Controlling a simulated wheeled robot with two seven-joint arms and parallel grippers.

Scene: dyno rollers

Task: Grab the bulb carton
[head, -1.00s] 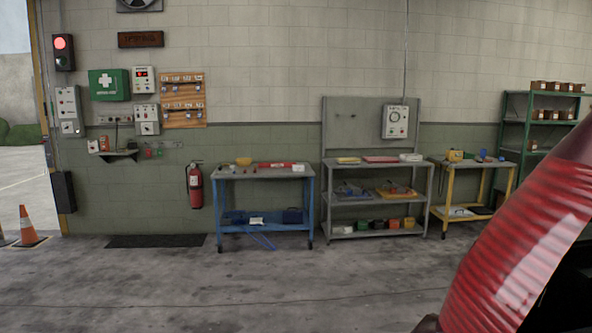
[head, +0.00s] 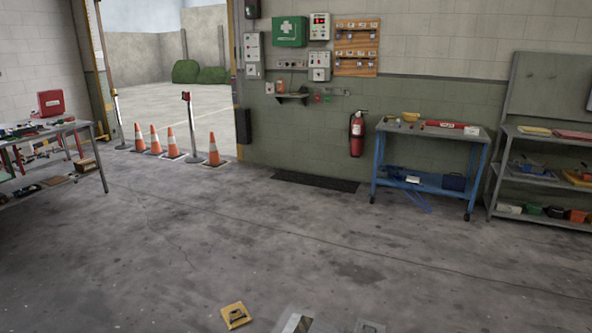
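I cannot pick out a bulb carton for sure in the head view. A small brown box (head: 85,165) sits on the lower shelf of the workbench at the left edge, but it is too small to tell what it is. Neither of my grippers is in view.
The left workbench (head: 40,137) carries a red case (head: 51,103) and small items. Traffic cones (head: 172,144) line the open doorway. A blue cart (head: 425,190) and grey shelf rack (head: 545,145) stand right. A yellow square (head: 236,316) is at the bottom. The middle floor is clear.

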